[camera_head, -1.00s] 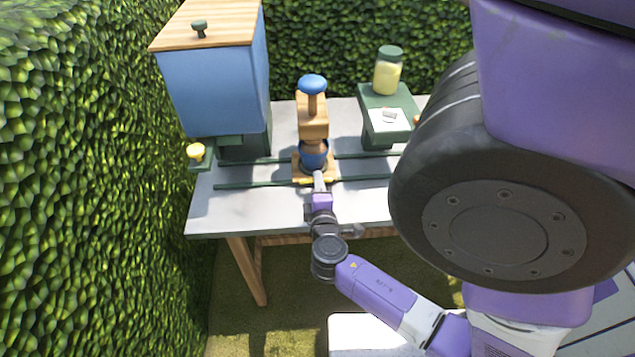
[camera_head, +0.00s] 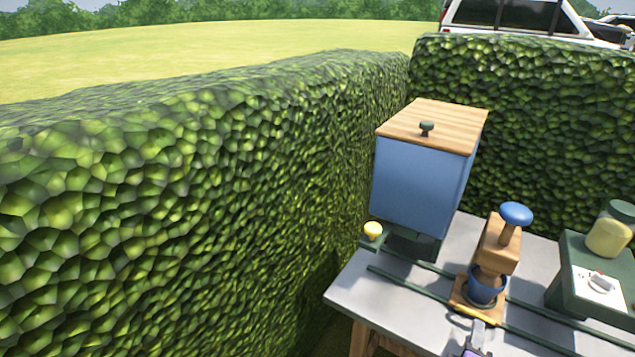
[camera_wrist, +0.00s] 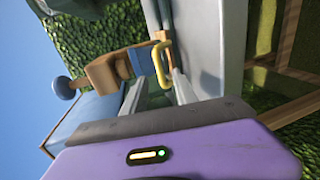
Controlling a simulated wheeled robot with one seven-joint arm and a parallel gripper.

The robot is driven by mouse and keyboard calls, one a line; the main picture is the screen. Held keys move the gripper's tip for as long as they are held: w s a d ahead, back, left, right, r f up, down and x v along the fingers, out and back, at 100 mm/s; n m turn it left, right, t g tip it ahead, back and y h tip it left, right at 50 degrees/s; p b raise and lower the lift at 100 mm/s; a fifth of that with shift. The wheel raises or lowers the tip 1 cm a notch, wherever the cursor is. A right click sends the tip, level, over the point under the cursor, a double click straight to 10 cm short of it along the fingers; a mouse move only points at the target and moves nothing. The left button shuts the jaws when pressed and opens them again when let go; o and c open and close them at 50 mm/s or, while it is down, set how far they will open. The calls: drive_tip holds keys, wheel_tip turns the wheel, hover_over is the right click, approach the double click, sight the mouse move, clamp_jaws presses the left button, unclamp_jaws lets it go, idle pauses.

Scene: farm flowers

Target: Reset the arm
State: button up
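My gripper (camera_head: 479,332) shows at the bottom edge of the head view, in front of the wooden stand (camera_head: 499,245) with a blue knob (camera_head: 516,214) on top. A dark blue pot (camera_head: 487,286) sits on the stand's base, under its wooden block. In the wrist view my gripper (camera_wrist: 160,88) has its two pale fingers apart. A yellow handle (camera_wrist: 157,66) shows just beyond and between the fingertips; I cannot tell whether they touch it. Most of my arm is outside the head view.
Green rails (camera_head: 400,278) run along the grey table (camera_head: 375,300). A blue bin (camera_head: 415,180) with a wooden lid stands at its back left. A green stand (camera_head: 590,278) with a yellow jar (camera_head: 607,237) is at right. Tall hedges (camera_head: 200,190) close the left and back.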

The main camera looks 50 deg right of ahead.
drive_tip(key=shift+w, duration=0.1)
drive_tip(key=w, duration=0.1)
drive_tip(key=w+t+y, duration=0.1)
drive_tip(key=w+a+t, duration=0.1)
drive_tip(key=w, duration=0.1)
drive_tip(key=shift+a+f, duration=0.1)
drive_tip(key=shift+f, duration=0.3)
drive_tip(key=w+a+r+t+y, duration=0.2)
drive_tip(key=w+a+t+y, duration=0.25)
drive_tip(key=a, duration=0.45)
drive_tip(key=w+a+r+t+y, duration=0.1)
drive_tip(key=w+a+t+y, duration=0.35)
drive_tip(key=a, duration=0.45)
drive_tip(key=s+a+r+t+y, duration=0.1)
drive_tip(key=s+a+r+y, duration=0.1)
drive_tip(key=s+a+r, duration=0.2)
drive_tip(key=s+a+r+t+y, duration=0.1)
drive_tip(key=s+a+r+y, duration=0.2)
drive_tip(key=a, duration=0.7)
drive_tip(key=shift+s+r+m+y, duration=0.3)
drive_tip(key=shift+s+r+m, duration=0.15)
drive_tip(key=shift+r, duration=0.35)
drive_tip(key=shift+d, duration=0.1)
